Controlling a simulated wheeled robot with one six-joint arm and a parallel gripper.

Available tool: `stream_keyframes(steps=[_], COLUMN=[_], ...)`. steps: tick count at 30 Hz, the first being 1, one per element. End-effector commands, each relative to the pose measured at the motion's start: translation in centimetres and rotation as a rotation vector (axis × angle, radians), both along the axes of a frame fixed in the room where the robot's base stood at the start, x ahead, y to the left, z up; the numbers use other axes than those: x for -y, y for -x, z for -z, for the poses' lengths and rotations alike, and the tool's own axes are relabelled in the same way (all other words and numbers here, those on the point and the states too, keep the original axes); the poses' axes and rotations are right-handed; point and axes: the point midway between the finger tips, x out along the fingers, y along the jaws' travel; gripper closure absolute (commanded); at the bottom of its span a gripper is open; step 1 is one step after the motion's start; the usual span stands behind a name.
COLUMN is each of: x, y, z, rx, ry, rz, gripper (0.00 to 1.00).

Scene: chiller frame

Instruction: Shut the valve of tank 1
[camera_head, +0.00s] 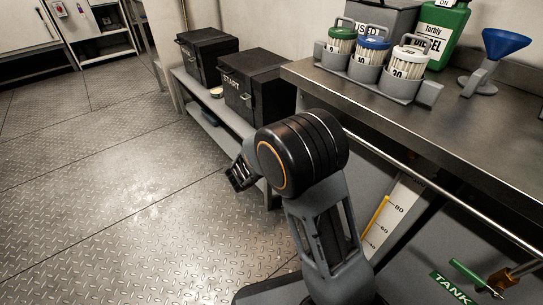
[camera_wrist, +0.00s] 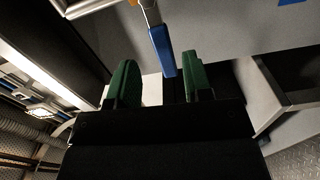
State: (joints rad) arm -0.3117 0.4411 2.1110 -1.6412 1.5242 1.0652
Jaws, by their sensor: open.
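My gripper (camera_wrist: 159,75) is open in the wrist view, with its two green fingers apart. A blue valve handle (camera_wrist: 162,50) on a metal stem shows between and beyond the fingertips; I cannot tell whether its end lies between them. No tank number shows there. In the head view, a valve with a green handle (camera_head: 475,277) sits on a pipe at the lower right, beside a green label (camera_head: 452,288) reading "TANK". Its number is not visible. My arm hides much of the area under the bench, and the blue handle does not show there.
A metal bench (camera_head: 440,120) with a front rail holds a caddy (camera_head: 372,78) of jars, a green jug (camera_head: 443,35) and a blue funnel (camera_head: 505,43). Two black boxes stand on a lower shelf at left. A level gauge (camera_head: 398,212) is below the bench. The floor at left is clear.

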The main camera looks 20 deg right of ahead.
Motion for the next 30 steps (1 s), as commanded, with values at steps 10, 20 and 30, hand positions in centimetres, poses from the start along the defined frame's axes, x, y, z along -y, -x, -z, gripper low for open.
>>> stream_keyframes(steps=[10,20,30], x=[-6.4,-8.8,-8.9], y=[2.5,3.6,3.6], z=[-0.3,-0.1,-0.1], rx=[0.001,0.002,0.002], ry=[0.001,0.0,0.0], rz=[-0.005,-0.001,0.0], gripper=[0.54,0.54,0.54])
